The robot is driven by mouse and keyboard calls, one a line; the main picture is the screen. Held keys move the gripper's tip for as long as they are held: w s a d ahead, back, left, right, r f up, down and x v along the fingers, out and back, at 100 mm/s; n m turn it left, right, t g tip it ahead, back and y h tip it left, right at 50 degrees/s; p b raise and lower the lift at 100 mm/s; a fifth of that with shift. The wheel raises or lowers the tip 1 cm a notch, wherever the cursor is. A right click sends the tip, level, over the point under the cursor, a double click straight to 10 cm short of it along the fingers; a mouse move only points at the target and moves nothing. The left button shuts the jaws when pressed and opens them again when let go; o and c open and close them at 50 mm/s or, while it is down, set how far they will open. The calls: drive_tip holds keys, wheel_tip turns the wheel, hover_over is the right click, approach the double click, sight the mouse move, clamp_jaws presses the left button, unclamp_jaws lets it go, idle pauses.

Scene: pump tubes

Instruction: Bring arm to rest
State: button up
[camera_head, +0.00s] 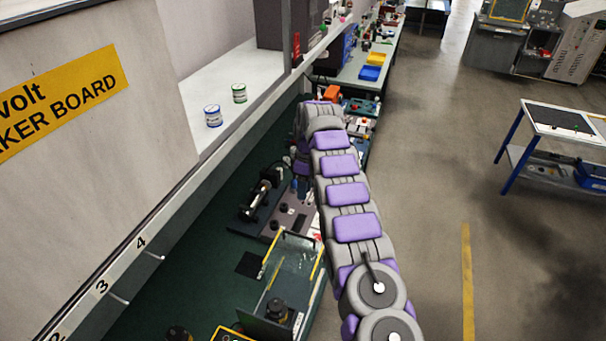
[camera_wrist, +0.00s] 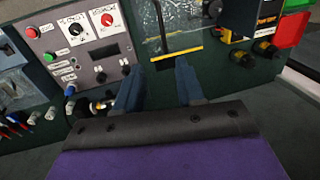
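My arm (camera_head: 347,194), grey with purple pads, reaches from the bottom right of the head view out over the green bench (camera_head: 190,262). Its far end bends down, and the gripper itself is hidden or too small to make out there. In the wrist view my gripper (camera_wrist: 158,72) shows two dark blue fingers set apart, with nothing held between them.
A black pump-like device (camera_head: 258,197) and a clear guard with yellow edges (camera_head: 292,262) stand on the bench left of my arm. Two small cans (camera_head: 212,116) sit on the shelf. Open floor (camera_head: 430,190) lies right; a blue-legged cart (camera_head: 560,122) stands beyond.

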drive_tip(key=s+d+r+m+b, duration=0.35)
drive_tip(key=s+b, duration=0.25)
drive_tip(key=s, duration=0.5)
drive_tip(key=s+d+r+m+b, duration=0.35)
drive_tip(key=s+b, duration=0.25)
drive_tip(key=s, duration=0.4)
drive_tip(key=s+d+f+m+b, duration=0.1)
drive_tip(key=s+f, duration=0.4)
drive_tip(key=s, duration=0.5)
drive_tip(key=s+d+f+m+b, duration=0.1)
drive_tip(key=s+f+m+b, duration=0.2)
drive_tip(key=s, duration=0.8)
drive_tip(key=s+d+f+m+b, duration=0.2)
drive_tip(key=s+f+b, duration=0.4)
drive_tip(key=s, duration=0.5)
drive_tip(key=shift+f+m+h, duration=0.3)
drive_tip(key=shift+f+h, duration=0.05)
drive_tip(key=shift+h, duration=0.05)
